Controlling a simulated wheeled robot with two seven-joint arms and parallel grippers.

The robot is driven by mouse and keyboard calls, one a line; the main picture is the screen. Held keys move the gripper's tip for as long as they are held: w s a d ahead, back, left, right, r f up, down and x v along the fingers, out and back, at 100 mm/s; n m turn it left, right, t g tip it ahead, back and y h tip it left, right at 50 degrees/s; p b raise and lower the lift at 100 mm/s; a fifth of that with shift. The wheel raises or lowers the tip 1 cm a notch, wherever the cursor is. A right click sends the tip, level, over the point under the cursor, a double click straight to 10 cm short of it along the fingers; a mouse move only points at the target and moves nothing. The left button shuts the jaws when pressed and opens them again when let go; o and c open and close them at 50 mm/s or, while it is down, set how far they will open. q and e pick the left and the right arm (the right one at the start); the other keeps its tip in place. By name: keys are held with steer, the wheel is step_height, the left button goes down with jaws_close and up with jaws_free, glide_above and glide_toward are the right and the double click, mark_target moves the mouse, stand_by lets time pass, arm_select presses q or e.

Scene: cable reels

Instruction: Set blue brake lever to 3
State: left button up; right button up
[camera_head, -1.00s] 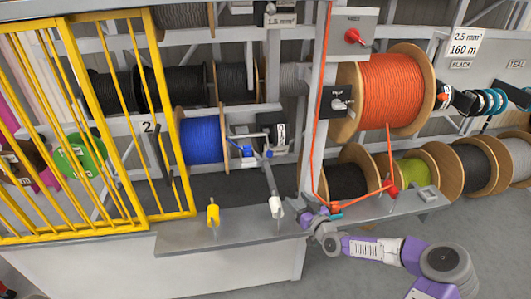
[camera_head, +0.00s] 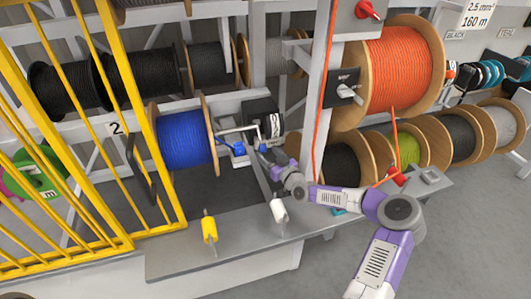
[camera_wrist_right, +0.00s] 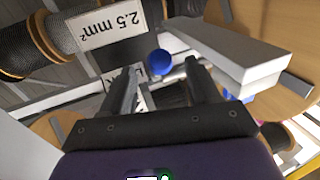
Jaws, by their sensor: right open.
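The blue cable reel (camera_head: 185,140) sits on the lower rack behind the yellow fence. A black box with a white marked scale (camera_head: 272,126) stands at its right, with small blue parts (camera_head: 238,148) below it. My right gripper (camera_head: 266,158) is in front of these parts, reaching in from the right. In the right wrist view a round blue knob (camera_wrist_right: 159,62) shows just beyond and between the two open fingers (camera_wrist_right: 158,80). The fingers do not visibly grip it. The lever's setting cannot be read. My left gripper is not in view.
The yellow fence (camera_head: 140,110) stands at the left. A yellow-topped fitting (camera_head: 209,228) and a white one (camera_head: 279,210) stand on the front ledge. A grey post (camera_head: 318,90) and the orange reel (camera_head: 395,70) are close on the right.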

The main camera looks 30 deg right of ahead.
steer(key=shift+w, duration=1.05)
jaws_close()
